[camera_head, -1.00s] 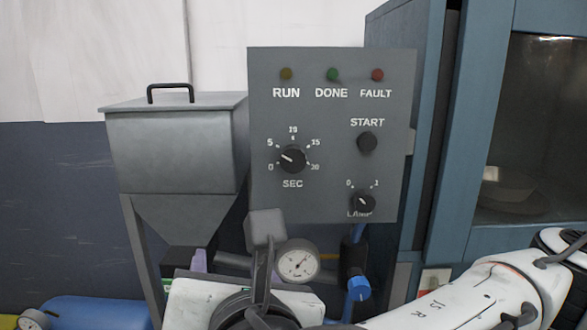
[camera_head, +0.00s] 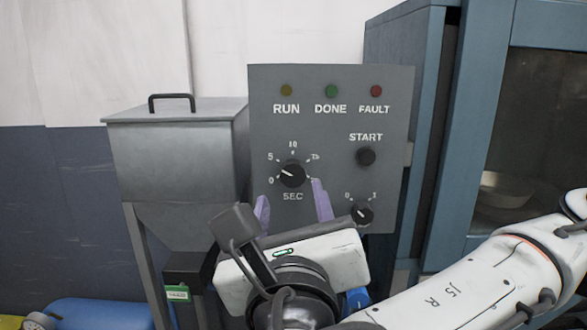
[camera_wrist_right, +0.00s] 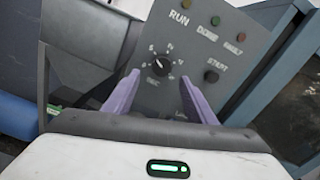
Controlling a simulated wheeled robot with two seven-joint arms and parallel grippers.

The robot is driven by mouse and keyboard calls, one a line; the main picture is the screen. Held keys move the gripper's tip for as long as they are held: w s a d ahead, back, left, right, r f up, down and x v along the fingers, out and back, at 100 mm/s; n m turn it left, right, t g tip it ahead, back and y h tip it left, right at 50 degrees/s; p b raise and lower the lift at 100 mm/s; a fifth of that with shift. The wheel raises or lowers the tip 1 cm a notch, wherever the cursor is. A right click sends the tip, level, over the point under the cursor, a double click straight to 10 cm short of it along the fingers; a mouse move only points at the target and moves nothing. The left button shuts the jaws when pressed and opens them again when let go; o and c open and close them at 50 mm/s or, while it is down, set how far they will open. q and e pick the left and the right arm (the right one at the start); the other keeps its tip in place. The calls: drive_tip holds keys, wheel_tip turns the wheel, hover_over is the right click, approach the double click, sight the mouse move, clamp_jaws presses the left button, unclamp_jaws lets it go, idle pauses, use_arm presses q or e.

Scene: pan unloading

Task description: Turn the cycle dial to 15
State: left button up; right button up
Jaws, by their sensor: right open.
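The cycle dial (camera_head: 292,175) is a black knob marked SEC on the grey control panel (camera_head: 330,215), with a scale from 0 to 20. Its white pointer aims left and slightly up, between 0 and 5. My right gripper (camera_head: 291,196) is open and empty, its two purple fingers just below the dial in the head view, one toward each side. In the right wrist view the dial (camera_wrist_right: 160,66) shows between and just beyond the fingertips (camera_wrist_right: 160,80). I cannot see contact. My left gripper is not in view.
The panel also carries the START button (camera_head: 365,156), the LAMP knob (camera_head: 361,212) near the right finger, and RUN, DONE and FAULT lights. A grey hopper (camera_head: 175,150) stands left. A blue cabinet (camera_head: 480,120) stands right.

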sight(293, 178)
drive_tip(key=w, duration=0.4)
drive_tip(key=w+p, duration=0.1)
drive_tip(key=w, duration=0.3)
drive_tip(key=shift+w+d+f+p, duration=0.1)
drive_tip(key=shift+w+d+p, duration=0.1)
drive_tip(key=shift+p, duration=0.1)
drive_tip(key=c, duration=1)
